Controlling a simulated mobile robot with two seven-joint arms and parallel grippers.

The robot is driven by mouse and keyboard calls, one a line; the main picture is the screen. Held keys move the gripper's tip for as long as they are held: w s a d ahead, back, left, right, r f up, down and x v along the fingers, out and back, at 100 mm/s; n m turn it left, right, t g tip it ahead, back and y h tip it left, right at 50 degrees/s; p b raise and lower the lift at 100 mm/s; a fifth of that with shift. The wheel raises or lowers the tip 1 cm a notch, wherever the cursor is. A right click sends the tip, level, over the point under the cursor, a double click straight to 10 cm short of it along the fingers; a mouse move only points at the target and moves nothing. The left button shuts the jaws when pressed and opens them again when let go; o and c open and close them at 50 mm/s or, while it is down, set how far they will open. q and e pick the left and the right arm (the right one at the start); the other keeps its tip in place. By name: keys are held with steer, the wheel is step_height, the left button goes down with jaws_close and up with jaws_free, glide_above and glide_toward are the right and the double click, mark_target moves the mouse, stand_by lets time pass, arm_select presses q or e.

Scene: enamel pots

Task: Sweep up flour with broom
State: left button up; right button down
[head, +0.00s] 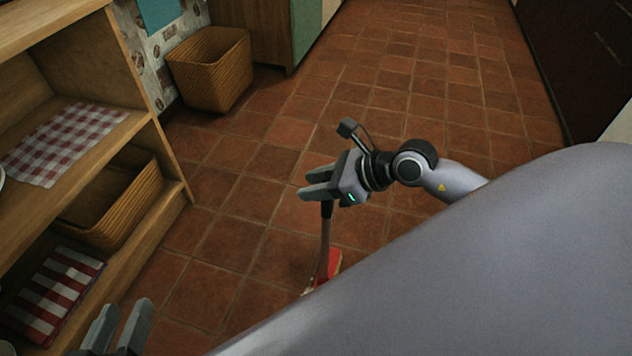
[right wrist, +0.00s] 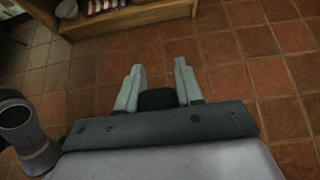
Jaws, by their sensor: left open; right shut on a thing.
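The broom (head: 325,240) hangs upright below my right gripper (head: 316,184), with a dark grip, a brownish handle and a red head low near the floor. My right gripper is shut on the handle's top. The right wrist view shows a black piece (right wrist: 157,99) between the fingers of the right gripper (right wrist: 158,70). Part of the broom head is hidden behind my large grey body part. My left gripper (head: 122,325) is open and empty at the lower left, by the shelf. I cannot make out flour on the floor in either view.
A wooden shelf (head: 172,200) stands at the left, with checked cloths (head: 66,142) and a wicker basket (head: 120,205). Another wicker basket (head: 210,70) stands by the wall. The terracotta tile floor (head: 400,85) is clear toward the back. Dark cabinets (head: 590,55) line the right.

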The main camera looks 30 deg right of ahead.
steer(key=shift+f, duration=0.3)
stand_by(0.5)
steer(key=w+a, duration=0.7)
steer(key=w, duration=0.2)
steer(key=s+d+r+p, duration=0.3)
steer(key=s+d+p, duration=0.3)
steer(key=s+d, duration=0.1)
steer(key=shift+s+r, duration=0.35)
steer(key=shift+s, duration=0.55)
steer(key=shift+r, duration=0.15)
